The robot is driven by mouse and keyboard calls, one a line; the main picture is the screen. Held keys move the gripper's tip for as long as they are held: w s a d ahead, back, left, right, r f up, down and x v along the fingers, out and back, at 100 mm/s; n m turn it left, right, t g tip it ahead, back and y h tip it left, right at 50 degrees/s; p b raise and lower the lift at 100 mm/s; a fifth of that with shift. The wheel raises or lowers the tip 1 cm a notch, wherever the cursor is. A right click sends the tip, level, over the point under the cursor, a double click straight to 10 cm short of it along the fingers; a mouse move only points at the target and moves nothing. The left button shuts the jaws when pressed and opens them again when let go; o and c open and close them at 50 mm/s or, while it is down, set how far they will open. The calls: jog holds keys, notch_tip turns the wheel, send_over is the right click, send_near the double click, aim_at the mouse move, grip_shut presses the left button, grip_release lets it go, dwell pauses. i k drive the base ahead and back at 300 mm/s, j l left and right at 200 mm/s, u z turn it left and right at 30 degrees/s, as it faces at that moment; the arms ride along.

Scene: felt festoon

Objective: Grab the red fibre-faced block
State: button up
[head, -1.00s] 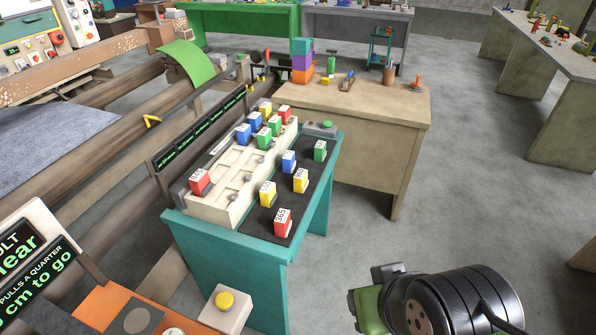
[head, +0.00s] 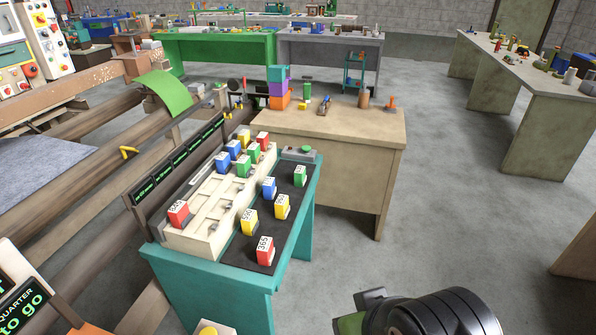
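Several red blocks show in the head view. One red block (head: 265,251), with a white top marked 365, stands at the near end of the dark mat. Another red block (head: 178,214) sits at the near left end of the cream slotted tray (head: 205,235). A third red block (head: 263,140) stands at the tray's far end. I cannot tell from here which one has a fibre face. A dark rounded part of my arm shows at the bottom right, well apart from the blocks. My gripper's fingers are not visible.
The tray and dark mat (head: 239,249) lie on a teal table (head: 210,284). Yellow, blue and green blocks stand on both. A grey box with a green button (head: 299,155) is at the far end. A tan desk (head: 345,134) stands behind. The floor at right is clear.

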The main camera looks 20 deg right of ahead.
aim_at(180, 214)
jog(key=l+u, duration=0.45)
jog(key=i+l+u, duration=0.15)
jog(key=l+u, duration=0.15)
jog(key=u, duration=0.15)
jog(key=l+u, duration=0.45)
jog(key=i+l+u, duration=0.1)
jog(key=l+u, duration=0.2)
jog(key=u, duration=0.15)
jog(key=l+u, duration=0.45)
jog(key=k+l+u, duration=0.1)
jog(key=l+u, duration=0.15)
jog(key=u, duration=0.2)
jog(key=i+l+u, duration=0.1)
jog(key=l+u, duration=0.55)
jog(key=u, duration=0.15)
jog(key=l+u, duration=1.05)
jog(key=u, duration=0.15)
jog(key=k, duration=0.05)
